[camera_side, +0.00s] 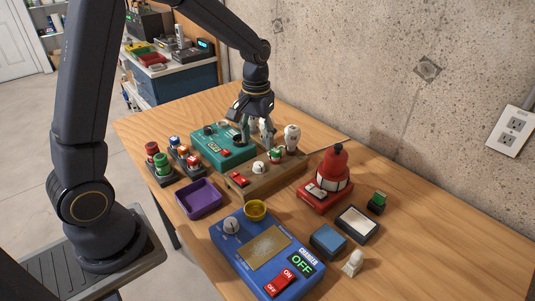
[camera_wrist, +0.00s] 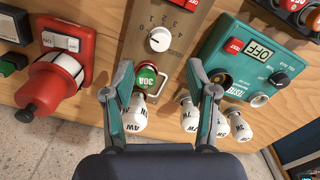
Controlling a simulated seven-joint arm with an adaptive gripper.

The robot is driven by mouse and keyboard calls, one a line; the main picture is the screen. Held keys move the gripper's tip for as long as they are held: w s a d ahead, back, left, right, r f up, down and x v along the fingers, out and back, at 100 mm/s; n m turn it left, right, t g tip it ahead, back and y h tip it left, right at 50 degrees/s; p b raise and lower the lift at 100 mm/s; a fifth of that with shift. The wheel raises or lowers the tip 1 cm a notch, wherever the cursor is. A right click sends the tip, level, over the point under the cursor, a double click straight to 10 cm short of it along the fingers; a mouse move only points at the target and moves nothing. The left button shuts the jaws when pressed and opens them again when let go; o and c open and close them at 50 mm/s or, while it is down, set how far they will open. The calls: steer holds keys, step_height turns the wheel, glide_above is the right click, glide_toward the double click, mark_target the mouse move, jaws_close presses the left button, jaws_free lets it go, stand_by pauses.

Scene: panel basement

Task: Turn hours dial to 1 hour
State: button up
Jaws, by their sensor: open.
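A white round dial (camera_wrist: 159,39) with printed numbers beside it is on a wooden panel (camera_wrist: 131,43); I take it for the hours dial. Its small mark seems to face left in the wrist view, but the exact setting is unclear. In the side view the dial (camera_side: 259,167) sits near the middle of the wooden base (camera_side: 238,187). My gripper (camera_wrist: 160,72) is open and empty, its fingertips apart and beyond the dial, towards the wall. In the side view my gripper (camera_side: 254,142) hangs at the far end of the base, not touching the dial.
A green 30A plug (camera_wrist: 147,78) and a white bulb (camera_wrist: 135,113) stand by the fingers. A teal tester (camera_side: 214,145), with bulbs beside it, and a red lamp (camera_side: 330,172) flank the base. A blue charger (camera_side: 243,262) with another dial stands nearer; a concrete wall lies behind.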

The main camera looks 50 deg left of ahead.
mark_target(258, 165)
step_height(258, 165, down, 8)
steer(key=shift+f, duration=0.2)
steer(key=shift+c, duration=0.3)
jaws_close()
stand_by(0.4)
steer(key=shift+a+m, duration=0.1)
steer(key=shift+m, duration=3.3)
steer(key=shift+o, duration=0.3)
jaws_free()
